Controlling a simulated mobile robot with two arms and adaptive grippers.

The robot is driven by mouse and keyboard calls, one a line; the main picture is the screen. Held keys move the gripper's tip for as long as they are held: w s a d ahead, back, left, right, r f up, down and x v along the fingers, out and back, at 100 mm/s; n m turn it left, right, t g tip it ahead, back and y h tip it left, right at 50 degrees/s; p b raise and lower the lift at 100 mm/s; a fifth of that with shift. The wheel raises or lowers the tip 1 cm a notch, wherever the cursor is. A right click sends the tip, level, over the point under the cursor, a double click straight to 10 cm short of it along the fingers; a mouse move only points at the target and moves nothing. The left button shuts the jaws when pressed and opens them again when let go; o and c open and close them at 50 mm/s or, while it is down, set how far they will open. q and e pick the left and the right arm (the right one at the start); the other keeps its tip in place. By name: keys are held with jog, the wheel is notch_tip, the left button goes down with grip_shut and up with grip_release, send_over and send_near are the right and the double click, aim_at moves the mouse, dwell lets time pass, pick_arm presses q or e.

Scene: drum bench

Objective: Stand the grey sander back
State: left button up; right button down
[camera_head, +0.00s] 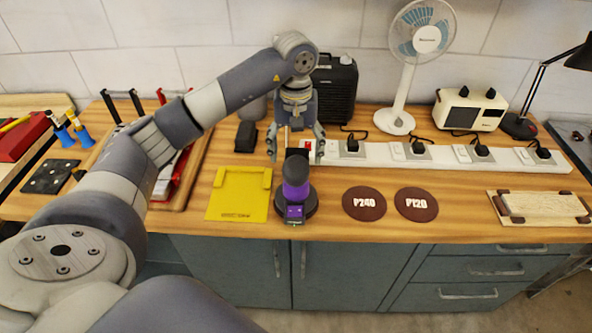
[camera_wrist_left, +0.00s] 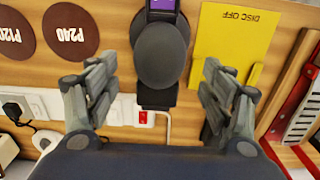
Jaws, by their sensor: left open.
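The sander (camera_head: 296,190) has a dark grey body with a purple band. It stands on the bench near the front edge, just right of a yellow plate (camera_head: 238,205). In the left wrist view the sander (camera_wrist_left: 161,52) shows from above, with its round dark top between the fingers. My left gripper (camera_head: 296,152) is open and empty, pointing down just behind and above the sander. The fingers in the wrist view (camera_wrist_left: 158,75) are spread either side of it, apart from it. My right gripper is not in view.
A white power strip (camera_head: 440,152) with plugs runs behind the sander. Sanding discs P240 (camera_head: 364,203) and P120 (camera_head: 415,204) lie to the right. A fan (camera_head: 398,118), cream device (camera_head: 469,108) and black box (camera_head: 337,92) stand behind. Bench between P120 and the sanding block (camera_head: 543,207) is clear.

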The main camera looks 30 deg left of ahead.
pick_arm(q)
jog(key=shift+r, duration=1.15)
dwell(0.4)
